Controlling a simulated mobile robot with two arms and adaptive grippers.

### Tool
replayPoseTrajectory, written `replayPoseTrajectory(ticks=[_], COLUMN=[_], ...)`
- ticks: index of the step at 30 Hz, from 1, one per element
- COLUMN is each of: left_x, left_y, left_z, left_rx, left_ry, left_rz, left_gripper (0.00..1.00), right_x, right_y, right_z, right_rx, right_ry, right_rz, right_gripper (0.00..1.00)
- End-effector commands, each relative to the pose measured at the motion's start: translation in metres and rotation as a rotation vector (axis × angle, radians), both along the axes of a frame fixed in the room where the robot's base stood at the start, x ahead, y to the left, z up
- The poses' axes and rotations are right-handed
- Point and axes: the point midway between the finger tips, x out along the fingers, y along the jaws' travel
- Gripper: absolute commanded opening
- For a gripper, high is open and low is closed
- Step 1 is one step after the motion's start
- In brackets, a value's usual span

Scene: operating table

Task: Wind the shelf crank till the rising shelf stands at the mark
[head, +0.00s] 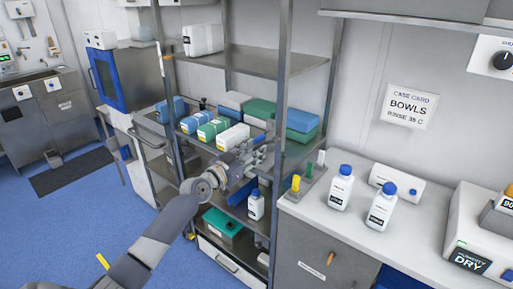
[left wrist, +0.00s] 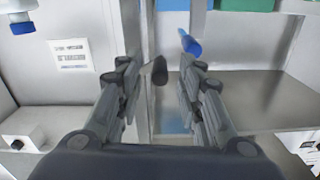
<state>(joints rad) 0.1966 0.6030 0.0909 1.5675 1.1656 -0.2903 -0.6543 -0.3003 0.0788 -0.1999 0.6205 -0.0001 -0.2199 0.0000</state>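The grey metal shelf rack (head: 285,80) stands mid-picture in the head view, with boxes on its shelves. My left gripper (head: 264,149) is at the rack's front right post. In the left wrist view my left gripper (left wrist: 157,68) has its two fingers apart. A dark rounded knob (left wrist: 160,70), perhaps the crank's handle, shows between the fingertips, with a visible gap on each side. In the head view my gripper hides the crank area. I cannot make out the mark or tell which shelf rises. My right gripper is not in view.
Right of the rack, a counter (head: 335,225) bears white bottles (head: 341,188) with blue caps and a holder with coloured pegs (head: 296,184). A bottle (head: 256,205) stands on a lower shelf. Blue floor (head: 60,215) is open at left.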

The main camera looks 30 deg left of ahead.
Motion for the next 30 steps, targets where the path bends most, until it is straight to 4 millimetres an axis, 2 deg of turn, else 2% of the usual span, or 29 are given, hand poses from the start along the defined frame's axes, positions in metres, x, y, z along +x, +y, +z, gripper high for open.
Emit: replayPoseTrajectory(ticks=[6, 16, 17, 21, 30], left_x=[0.018, 0.02, 0.02, 0.02, 0.02], left_y=[-0.001, -0.002, -0.002, -0.002, -0.002], left_z=[0.0, -0.001, -0.001, 0.0, -0.001], left_rx=[-0.001, -0.001, -0.001, -0.001, -0.006], left_ry=[-0.001, 0.0, 0.0, 0.0, 0.001], left_rz=[0.0, 0.0, 0.0, 0.0, 0.0], left_gripper=[0.34, 0.34, 0.32, 0.0, 0.0], right_x=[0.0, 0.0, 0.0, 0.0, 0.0], right_y=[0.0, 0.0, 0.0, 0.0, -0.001], right_z=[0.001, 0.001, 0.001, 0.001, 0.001], right_rx=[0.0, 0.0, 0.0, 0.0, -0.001], right_ry=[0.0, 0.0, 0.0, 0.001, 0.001], right_rz=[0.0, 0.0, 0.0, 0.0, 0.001], right_gripper=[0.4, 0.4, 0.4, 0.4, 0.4])
